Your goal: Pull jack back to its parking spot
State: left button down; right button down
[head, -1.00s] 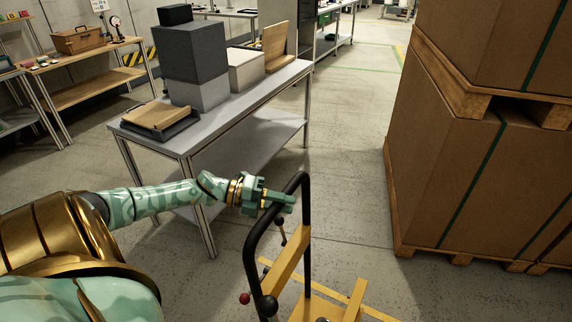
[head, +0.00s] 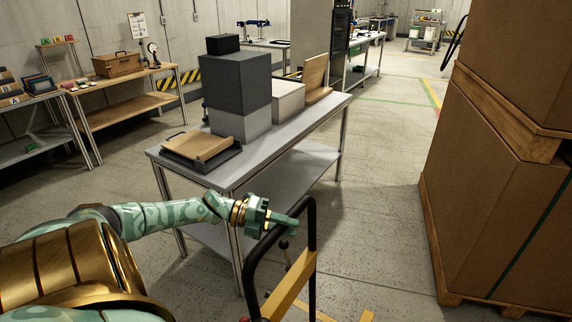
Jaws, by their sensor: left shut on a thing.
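The jack (head: 293,284) is at the bottom centre of the head view, with a black looped handle and a yellow frame; its lower part is cut off by the picture edge. My right gripper is not in view.
A grey table (head: 262,172) with dark and grey boxes (head: 236,82) stands just left of and beyond the jack. Large stacked cartons on wooden pallets (head: 490,190) fill the right side. Open concrete floor (head: 385,150) lies between them. Shelves (head: 130,105) stand at the far left.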

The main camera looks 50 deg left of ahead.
pick_arm(q)
jog(key=shift+s+f, duration=0.15)
jog(key=shift+f, duration=0.2)
jog(key=c, duration=1.3)
grip_release()
jog(key=shift+c, duration=0.2)
jog(key=shift+o, duration=0.9)
jog(key=shift+a+r, duration=0.1)
jog(key=v, duration=1.6)
jog(key=shift+p, duration=0.4)
jog(key=shift+a, duration=0.1)
